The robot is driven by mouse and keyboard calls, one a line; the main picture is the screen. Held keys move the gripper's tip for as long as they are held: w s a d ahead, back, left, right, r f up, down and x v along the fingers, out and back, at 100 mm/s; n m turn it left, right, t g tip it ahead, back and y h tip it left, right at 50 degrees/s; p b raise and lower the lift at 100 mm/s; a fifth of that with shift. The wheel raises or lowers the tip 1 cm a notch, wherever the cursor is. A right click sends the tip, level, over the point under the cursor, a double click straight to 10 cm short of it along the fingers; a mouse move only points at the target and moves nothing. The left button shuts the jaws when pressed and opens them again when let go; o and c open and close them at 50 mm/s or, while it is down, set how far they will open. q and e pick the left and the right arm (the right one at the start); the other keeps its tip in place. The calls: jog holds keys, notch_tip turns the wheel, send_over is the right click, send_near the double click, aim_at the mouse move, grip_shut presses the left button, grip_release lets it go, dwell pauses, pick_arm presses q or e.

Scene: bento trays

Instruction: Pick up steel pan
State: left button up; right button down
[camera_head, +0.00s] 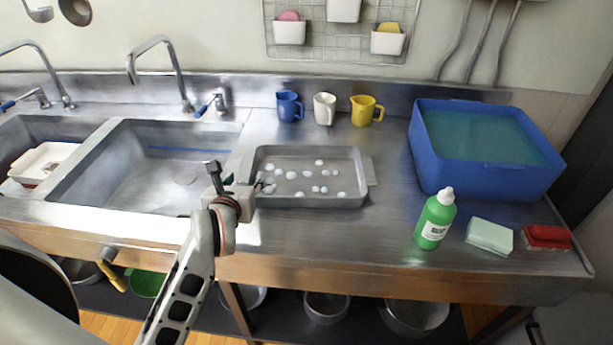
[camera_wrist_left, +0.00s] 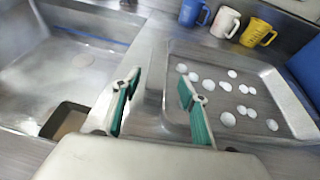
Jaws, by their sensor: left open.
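The steel pan (camera_head: 315,202) is a shallow grey rectangular tray with several white foam blobs inside and a flat handle at each short end. It sits flat on the steel counter, right of the sink. My left gripper (camera_head: 240,176) is open at the pan's left end. In the left wrist view the pan (camera_wrist_left: 255,76) fills the right side. There the two green-padded fingers of my left gripper (camera_wrist_left: 158,84) are apart, with the pan's left end between them and the right finger over the pan's inside. I cannot tell whether they touch it. My right gripper is not in view.
Blue (camera_head: 289,106), white (camera_head: 324,108) and yellow (camera_head: 366,110) mugs stand behind the pan. A blue water tub (camera_head: 480,181), green bottle (camera_head: 436,220), pale sponge (camera_head: 489,236) and red brush (camera_head: 547,237) are to the right. The sink basin (camera_head: 130,185) lies left.

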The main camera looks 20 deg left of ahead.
aim_at(246, 168)
pick_arm(q)
jog(key=x, duration=0.3)
jog(key=r+x, duration=0.1)
jog(key=x, duration=0.1)
jog(key=shift+w+a, duration=0.35)
jog(key=shift+w, duration=0.05)
grip_shut()
